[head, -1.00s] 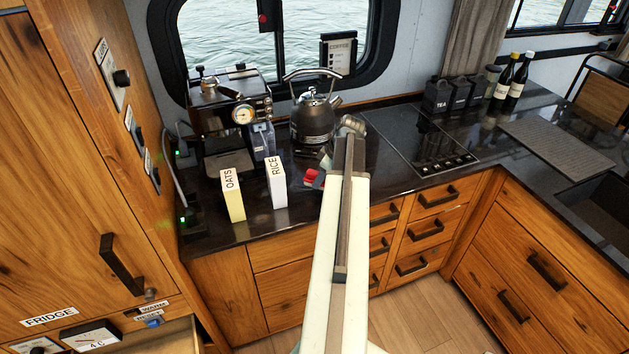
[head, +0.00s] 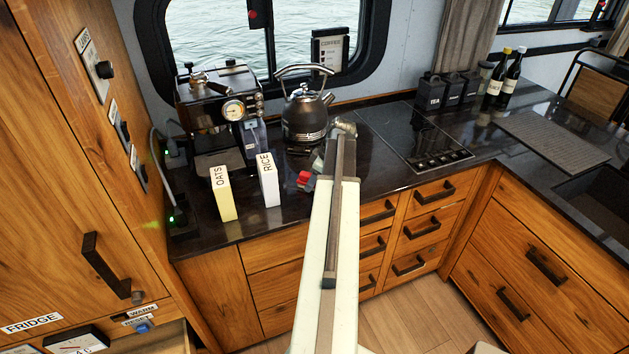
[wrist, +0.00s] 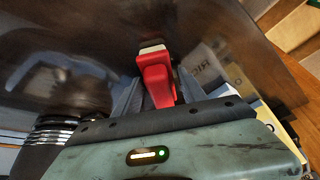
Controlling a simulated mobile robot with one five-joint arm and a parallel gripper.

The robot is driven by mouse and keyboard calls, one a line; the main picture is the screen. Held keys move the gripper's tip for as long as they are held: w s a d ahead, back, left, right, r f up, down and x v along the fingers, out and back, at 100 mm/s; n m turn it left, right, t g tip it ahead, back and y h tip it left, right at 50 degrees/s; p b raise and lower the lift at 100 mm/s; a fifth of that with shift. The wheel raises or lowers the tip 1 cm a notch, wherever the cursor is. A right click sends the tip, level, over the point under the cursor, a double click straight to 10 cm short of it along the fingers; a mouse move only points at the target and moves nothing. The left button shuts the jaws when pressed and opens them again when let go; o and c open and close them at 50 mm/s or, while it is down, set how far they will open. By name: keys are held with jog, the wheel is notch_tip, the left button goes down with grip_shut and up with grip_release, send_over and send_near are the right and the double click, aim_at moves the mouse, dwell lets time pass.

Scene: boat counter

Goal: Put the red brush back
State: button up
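The red brush (wrist: 156,80) shows in the wrist view between the two fingers of my gripper (wrist: 159,92), with a pale band at its far end. The fingers are apart, one on each side of it. I cannot tell whether both press on it. In the head view the red brush (head: 304,179) is a small red shape over the dark counter, right of the RICE box. My gripper (head: 317,166) is there too, partly hidden by my arm. Whether the brush touches the counter is unclear.
The OATS box (head: 222,193) and RICE box (head: 269,180) stand left of the brush. A coffee machine (head: 215,95) and kettle (head: 305,117) stand behind. The hob (head: 415,135) to the right is clear. Drawers (head: 425,228) lie below the counter edge.

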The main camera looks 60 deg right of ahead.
dwell(0.3)
jog(key=shift+r, duration=0.25)
jog(key=p+v, duration=1.1)
jog(key=v, duration=0.1)
jog(key=shift+s, duration=0.1)
